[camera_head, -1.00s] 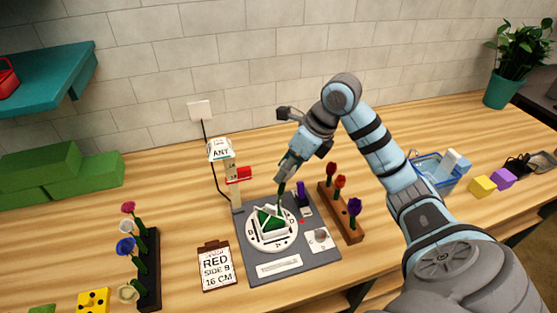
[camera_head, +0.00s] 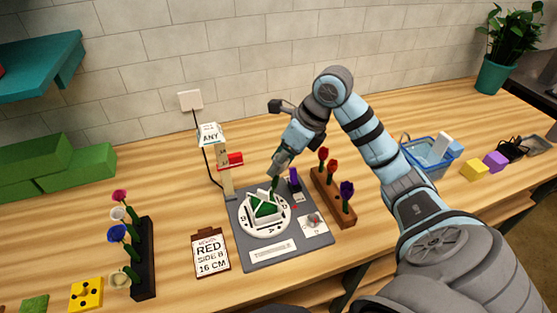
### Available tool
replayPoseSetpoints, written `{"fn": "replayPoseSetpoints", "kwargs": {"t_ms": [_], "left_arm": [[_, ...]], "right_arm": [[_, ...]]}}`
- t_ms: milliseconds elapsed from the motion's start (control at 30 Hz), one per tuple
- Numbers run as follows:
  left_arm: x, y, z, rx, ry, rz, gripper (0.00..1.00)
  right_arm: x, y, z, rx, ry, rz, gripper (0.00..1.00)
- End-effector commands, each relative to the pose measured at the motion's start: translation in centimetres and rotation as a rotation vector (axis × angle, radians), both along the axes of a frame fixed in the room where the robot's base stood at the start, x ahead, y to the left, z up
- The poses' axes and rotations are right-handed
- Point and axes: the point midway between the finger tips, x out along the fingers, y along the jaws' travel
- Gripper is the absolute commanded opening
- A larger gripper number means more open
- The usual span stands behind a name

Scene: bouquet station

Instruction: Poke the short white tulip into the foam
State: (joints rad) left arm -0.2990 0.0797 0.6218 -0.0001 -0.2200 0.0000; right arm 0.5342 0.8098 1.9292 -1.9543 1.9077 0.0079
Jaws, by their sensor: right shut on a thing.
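My right gripper (camera_head: 279,170) is shut on a thin green flower stem (camera_head: 275,184), just above the back of the green foam (camera_head: 265,206). The jaws hide the flower's head, so I cannot tell its colour. I cannot tell whether the stem's lower end is in the foam. The foam sits in a white frame on a round, lettered white turntable (camera_head: 247,225) on a grey base. In the left black rack (camera_head: 148,262) stand a white flower (camera_head: 118,213) and a low cream-white one (camera_head: 120,278). My left gripper is not in view.
The left rack also holds pink and blue flowers. A wooden rack (camera_head: 336,207) with red and purple flowers stands right of the base. A post (camera_head: 227,180) with a red slider stands behind left. A clipboard (camera_head: 211,254) reads RED SIDE B 16 CM. A blue basket (camera_head: 425,160) is further right.

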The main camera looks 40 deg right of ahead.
Motion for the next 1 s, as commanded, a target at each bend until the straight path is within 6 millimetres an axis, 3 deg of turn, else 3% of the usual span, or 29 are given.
{"fn": "replayPoseSetpoints", "kwargs": {"t_ms": [1000], "left_arm": [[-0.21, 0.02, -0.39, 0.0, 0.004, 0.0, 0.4]], "right_arm": [[0.3, 0.11, -0.57, 0.0, 0.0, 0.001, 0.17]]}}
